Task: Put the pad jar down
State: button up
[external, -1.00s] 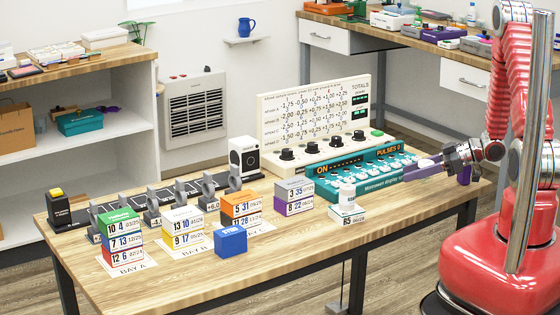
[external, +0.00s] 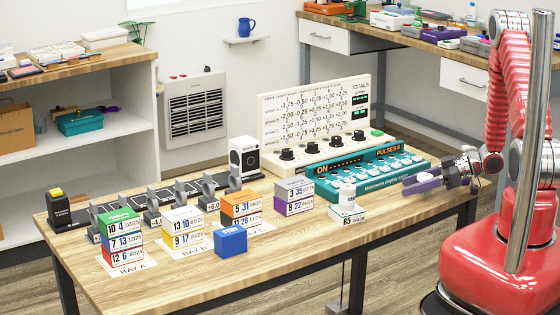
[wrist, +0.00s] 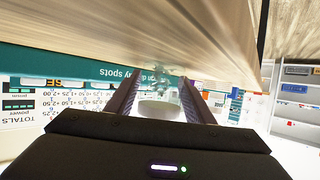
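My gripper (external: 416,182) is at the right end of the table, in front of the teal console's right end. Its purple fingers are around a small whitish round thing (external: 426,177), apparently the pad jar. In the wrist view my gripper (wrist: 160,86) has a finger on each side of the jar's pale round lid (wrist: 160,109). Clear, greenish glass shows beyond the lid. The jar appears held above the tabletop; its base is hard to make out.
The teal console (external: 375,172) and white totals board (external: 315,112) stand behind. Stacked coloured blocks (external: 121,228) and a blue block (external: 230,241) are further left. The table's front right (external: 385,218) is clear.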

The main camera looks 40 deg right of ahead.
jog(key=shift+o, duration=0.8)
jog(key=shift+s+d+r, duration=0.1)
jog(key=shift+r, duration=0.05)
jog(key=v, duration=1.1)
jog(key=shift+s+d, duration=0.25)
jog(key=shift+d, duration=0.05)
jog(key=shift+r, duration=0.1)
